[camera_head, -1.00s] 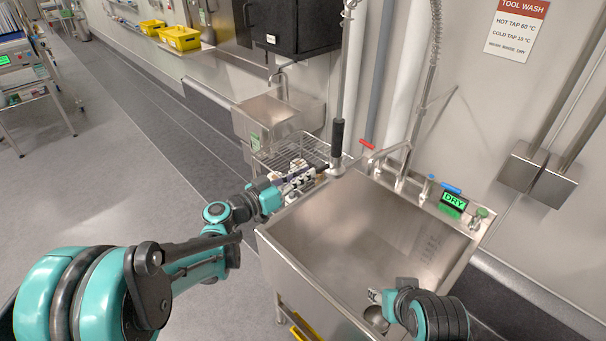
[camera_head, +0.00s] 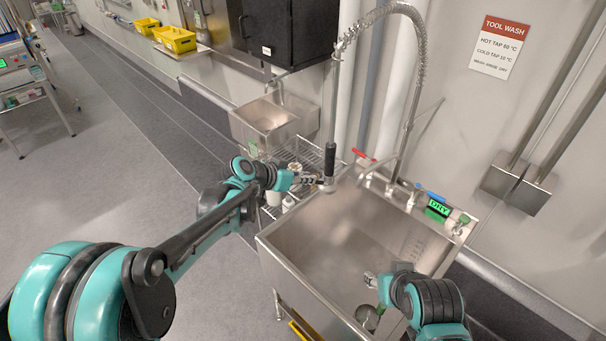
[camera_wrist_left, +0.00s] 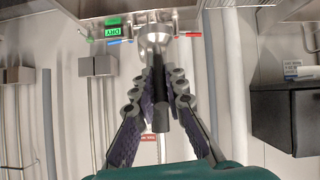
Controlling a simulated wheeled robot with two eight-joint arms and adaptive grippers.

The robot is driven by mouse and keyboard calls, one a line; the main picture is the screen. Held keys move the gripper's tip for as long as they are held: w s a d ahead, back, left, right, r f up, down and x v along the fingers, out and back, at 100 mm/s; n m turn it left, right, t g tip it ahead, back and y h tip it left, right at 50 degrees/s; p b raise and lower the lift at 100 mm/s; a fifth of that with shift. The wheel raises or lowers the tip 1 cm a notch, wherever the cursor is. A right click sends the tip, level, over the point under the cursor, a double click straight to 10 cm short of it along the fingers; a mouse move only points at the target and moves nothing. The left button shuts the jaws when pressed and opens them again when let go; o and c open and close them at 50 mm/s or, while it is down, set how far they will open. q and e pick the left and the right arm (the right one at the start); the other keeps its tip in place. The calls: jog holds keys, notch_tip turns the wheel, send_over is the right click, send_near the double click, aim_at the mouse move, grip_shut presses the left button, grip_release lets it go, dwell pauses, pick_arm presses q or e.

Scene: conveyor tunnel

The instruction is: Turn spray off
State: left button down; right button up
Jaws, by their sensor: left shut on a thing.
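The spray (camera_head: 330,158) hangs at the left back of the steel sink (camera_head: 345,235), with a black grip and a flared metal head, below a coiled hose. My left gripper (camera_head: 313,180) is shut on it from the left. In the left wrist view the spray's black grip (camera_wrist_left: 160,118) lies between the fingers of my left gripper (camera_wrist_left: 157,98), and its metal head (camera_wrist_left: 155,40) points away. No water stream shows. My right gripper (camera_head: 371,281) is low over the sink's front right; its fingers are too small to read.
A round metal item (camera_head: 368,318) is in the sink by my right gripper. A red lever (camera_head: 361,154), a blue lever (camera_head: 436,197) and a green "DRY" display (camera_head: 438,208) line the sink's back. A wire rack (camera_head: 301,150) stands behind my left gripper.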

pick_arm(q)
jog(key=shift+w+d+r+y, duration=0.1)
jog(key=shift+d+r+y, duration=0.1)
jog(key=shift+y, duration=0.1)
jog(key=c, duration=1.6)
grip_release()
jog(key=shift+o, duration=0.2)
jog(key=v, duration=1.2)
jog(key=shift+w+a, duration=0.1)
